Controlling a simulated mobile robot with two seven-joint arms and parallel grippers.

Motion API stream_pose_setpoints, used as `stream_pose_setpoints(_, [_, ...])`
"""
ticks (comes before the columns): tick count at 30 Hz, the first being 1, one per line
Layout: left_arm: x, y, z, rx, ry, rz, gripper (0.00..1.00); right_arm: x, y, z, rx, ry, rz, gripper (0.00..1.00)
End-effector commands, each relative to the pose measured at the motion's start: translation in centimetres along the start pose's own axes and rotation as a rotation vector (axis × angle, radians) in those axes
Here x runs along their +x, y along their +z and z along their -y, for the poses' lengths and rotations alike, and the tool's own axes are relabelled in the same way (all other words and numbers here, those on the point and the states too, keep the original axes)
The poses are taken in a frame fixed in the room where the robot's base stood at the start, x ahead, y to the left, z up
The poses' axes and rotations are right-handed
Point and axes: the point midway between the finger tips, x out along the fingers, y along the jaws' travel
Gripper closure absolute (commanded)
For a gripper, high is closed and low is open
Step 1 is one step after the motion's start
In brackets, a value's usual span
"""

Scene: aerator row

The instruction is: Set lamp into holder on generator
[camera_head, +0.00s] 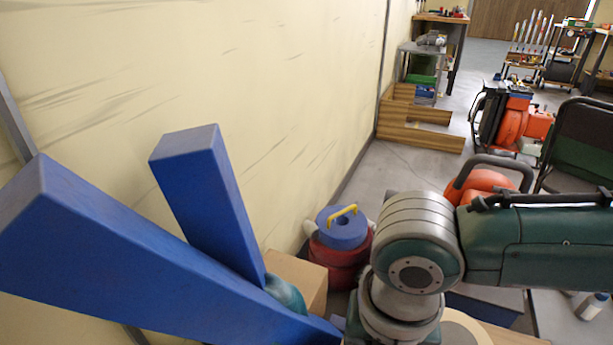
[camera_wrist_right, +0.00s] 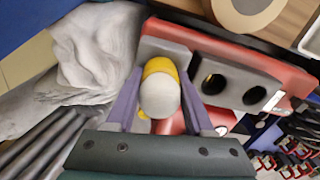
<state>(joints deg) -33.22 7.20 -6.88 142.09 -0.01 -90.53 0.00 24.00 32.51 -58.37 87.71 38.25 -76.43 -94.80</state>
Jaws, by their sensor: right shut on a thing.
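In the right wrist view, my right gripper (camera_wrist_right: 159,78) is shut on the lamp (camera_wrist_right: 160,98). The lamp has a pale rounded bulb and a yellow collar, and sits between the two purple-grey fingers. Just beyond it is a red machine, seemingly the generator (camera_wrist_right: 290,72), with a grey panel (camera_wrist_right: 235,82) that has two dark round openings. No holder can be made out clearly. In the head view my right arm covers this area, and my left gripper is not in view.
Large blue beams (camera_head: 130,255) cross the head view's lower left. A blue and red round stack (camera_head: 343,235) and a cardboard box (camera_head: 297,278) stand by the wall. Crumpled grey cloth (camera_wrist_right: 85,60) lies left of the lamp. An orange machine (camera_head: 515,122) stands farther back.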

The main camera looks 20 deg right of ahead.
Motion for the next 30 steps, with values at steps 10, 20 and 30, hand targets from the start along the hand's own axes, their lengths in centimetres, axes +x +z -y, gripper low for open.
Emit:
stream_pose_setpoints(10, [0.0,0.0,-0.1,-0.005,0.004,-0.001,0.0,0.0,0.0,0.0,0.0,0.0,0.0,0.12])
stream_pose_setpoints(20, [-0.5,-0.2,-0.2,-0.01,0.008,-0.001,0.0,-0.9,0.0,0.0,0.0,0.001,0.0,0.12])
stream_pose_setpoints(30, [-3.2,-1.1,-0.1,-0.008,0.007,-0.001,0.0,-7.6,0.1,-0.1,-0.002,0.003,0.002,0.12])
